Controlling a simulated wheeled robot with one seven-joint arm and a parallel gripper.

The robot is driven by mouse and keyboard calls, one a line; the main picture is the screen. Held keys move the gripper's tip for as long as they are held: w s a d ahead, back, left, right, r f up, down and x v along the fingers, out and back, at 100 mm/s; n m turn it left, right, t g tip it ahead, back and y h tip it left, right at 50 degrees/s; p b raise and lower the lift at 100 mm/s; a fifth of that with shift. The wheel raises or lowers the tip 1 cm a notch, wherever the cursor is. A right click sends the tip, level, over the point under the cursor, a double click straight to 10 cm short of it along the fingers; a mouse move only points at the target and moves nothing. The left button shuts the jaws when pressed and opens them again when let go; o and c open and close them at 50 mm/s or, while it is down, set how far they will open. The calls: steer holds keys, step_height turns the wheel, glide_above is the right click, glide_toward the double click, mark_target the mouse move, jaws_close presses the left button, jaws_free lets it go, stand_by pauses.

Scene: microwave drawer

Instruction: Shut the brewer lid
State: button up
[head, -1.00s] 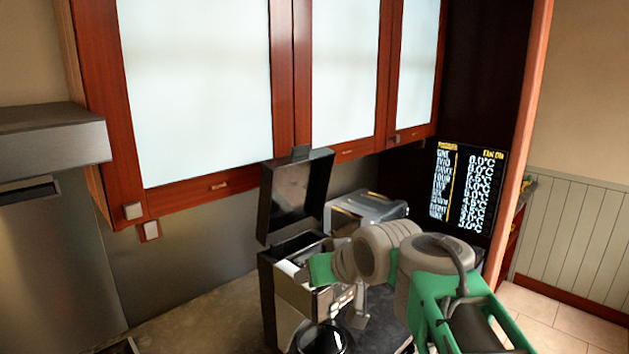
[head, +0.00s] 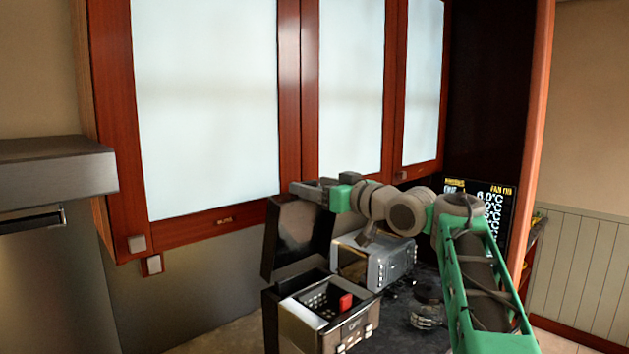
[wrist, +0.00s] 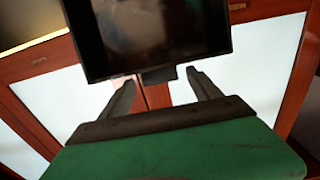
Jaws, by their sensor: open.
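The brewer (head: 322,310) stands on the counter with its top open and a red piece inside. Its dark lid (head: 297,238) is raised upright at the back of the body. My gripper (head: 300,187) is at the lid's upper edge, in front of the cabinet doors. In the wrist view the lid (wrist: 160,35) fills the upper middle, with its small tab pointing between my open fingers (wrist: 163,88). The fingers are empty. I cannot tell whether they touch the lid.
A silver toaster-like appliance (head: 375,262) stands right of the brewer. Wooden cabinets with frosted doors (head: 205,100) hang close behind my gripper. A black menu screen (head: 490,200) is at the right. The counter left of the brewer is clear.

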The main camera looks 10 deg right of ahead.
steer(key=shift+w, duration=0.1)
jaws_close()
stand_by(0.8)
